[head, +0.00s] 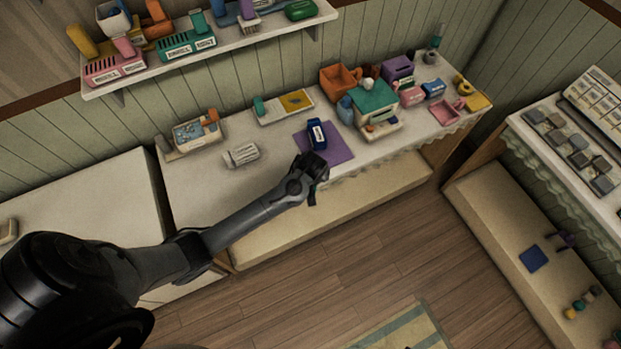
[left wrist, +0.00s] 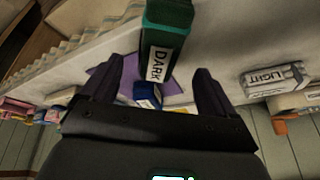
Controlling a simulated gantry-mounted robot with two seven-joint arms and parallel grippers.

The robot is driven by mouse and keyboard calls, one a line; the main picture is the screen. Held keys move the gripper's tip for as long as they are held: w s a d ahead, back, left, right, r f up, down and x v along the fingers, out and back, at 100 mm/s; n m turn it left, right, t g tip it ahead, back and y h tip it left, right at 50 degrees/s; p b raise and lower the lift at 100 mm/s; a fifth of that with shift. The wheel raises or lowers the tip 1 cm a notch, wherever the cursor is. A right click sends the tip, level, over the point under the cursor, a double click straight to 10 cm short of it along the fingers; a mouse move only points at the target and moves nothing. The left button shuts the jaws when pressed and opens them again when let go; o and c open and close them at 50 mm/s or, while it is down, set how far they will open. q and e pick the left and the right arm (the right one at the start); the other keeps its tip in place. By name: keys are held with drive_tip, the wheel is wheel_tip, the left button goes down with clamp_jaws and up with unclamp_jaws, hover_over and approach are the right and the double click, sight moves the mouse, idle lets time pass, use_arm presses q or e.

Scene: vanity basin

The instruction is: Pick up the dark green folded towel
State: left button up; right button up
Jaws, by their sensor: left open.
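The dark green folded towel (left wrist: 166,35), with a white label reading DARK, shows in the left wrist view between the two finger lines of my left gripper (left wrist: 160,92). The fingers are spread apart, one on each side of it, and I cannot tell whether they touch it. In the head view my left gripper (head: 314,178) is at the front edge of the counter, just in front of the purple mat (head: 337,149). There the towel is mostly hidden by the gripper. My right gripper is not in view.
A blue item (head: 316,134) lies on the purple mat. A pale folded towel labelled LIGHT (left wrist: 273,79) lies on the counter to the left in the head view (head: 241,154). A teal-topped toy house (head: 377,104) stands right of the mat. A shelf (head: 215,47) hangs above.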

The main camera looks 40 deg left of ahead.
use_arm(q)
drive_tip(key=shift+p+x, duration=0.35)
drive_tip(key=shift+x, duration=2.2)
drive_tip(key=shift+f, duration=0.65)
drive_tip(key=c, duration=1.4)
drive_tip(key=shift+r, duration=0.2)
drive_tip(key=shift+r, duration=0.2)
drive_tip(key=r, duration=0.3)
drive_tip(key=shift+d+r+b, duration=0.2)
drive_tip(key=shift+r+b, duration=0.1)
drive_tip(key=shift+b, duration=0.05)
drive_tip(key=d+r, duration=0.2)
drive_tip(key=d, duration=0.1)
drive_tip(key=d+r+b, duration=0.1)
drive_tip(key=d+r, duration=0.1)
drive_tip(key=d, duration=0.2)
drive_tip(key=d+r, duration=0.2)
drive_tip(key=d, duration=0.2)
drive_tip(key=shift+w+d+r, duration=0.1)
drive_tip(key=shift+w+r, duration=0.1)
drive_tip(key=shift+r, duration=0.15)
